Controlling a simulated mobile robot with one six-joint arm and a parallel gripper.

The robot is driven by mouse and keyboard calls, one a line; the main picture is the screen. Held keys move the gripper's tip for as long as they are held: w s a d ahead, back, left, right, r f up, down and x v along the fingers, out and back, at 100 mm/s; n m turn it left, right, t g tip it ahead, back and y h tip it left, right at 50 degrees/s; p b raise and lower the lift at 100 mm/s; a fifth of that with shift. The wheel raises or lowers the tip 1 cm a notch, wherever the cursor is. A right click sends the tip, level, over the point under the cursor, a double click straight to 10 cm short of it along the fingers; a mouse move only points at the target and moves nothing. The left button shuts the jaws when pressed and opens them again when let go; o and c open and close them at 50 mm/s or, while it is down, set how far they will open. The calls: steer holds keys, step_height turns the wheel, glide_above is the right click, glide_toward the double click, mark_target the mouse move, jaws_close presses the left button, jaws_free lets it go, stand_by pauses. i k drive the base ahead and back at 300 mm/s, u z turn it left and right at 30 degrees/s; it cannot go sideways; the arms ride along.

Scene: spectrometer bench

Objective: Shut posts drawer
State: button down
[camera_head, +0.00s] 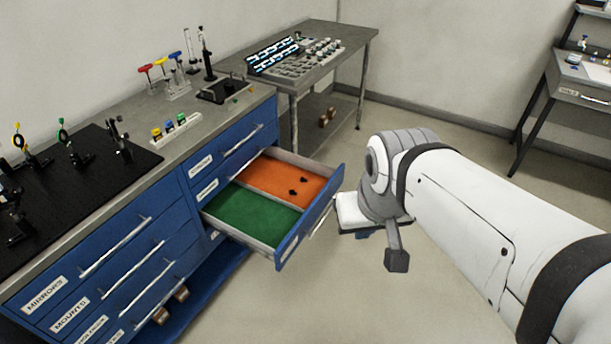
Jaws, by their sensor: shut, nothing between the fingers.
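A drawer (308,229) stands pulled out from the right end of the blue cabinet. Its blue front has a silver handle and a label too small to read, so I cannot confirm it is the posts drawer. Inside, one compartment has a green floor (252,217) and the other an orange floor (265,178). Two small dark pieces (297,187) lie on the orange floor. My gripper (397,260) is to the right of the drawer front, apart from it in the picture. It is shut and empty, and partly hidden by my wrist.
The blue cabinet (108,238) has other drawers, all shut, with silver handles. Optics stand on its black top board (85,178). A grey side table (352,36) holds a control panel (296,58). Open floor lies in front of the drawer. Another bench (566,92) stands far right.

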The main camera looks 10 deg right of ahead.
mark_target(257, 209)
steer(key=i, duration=0.85)
steer(key=z, duration=0.05)
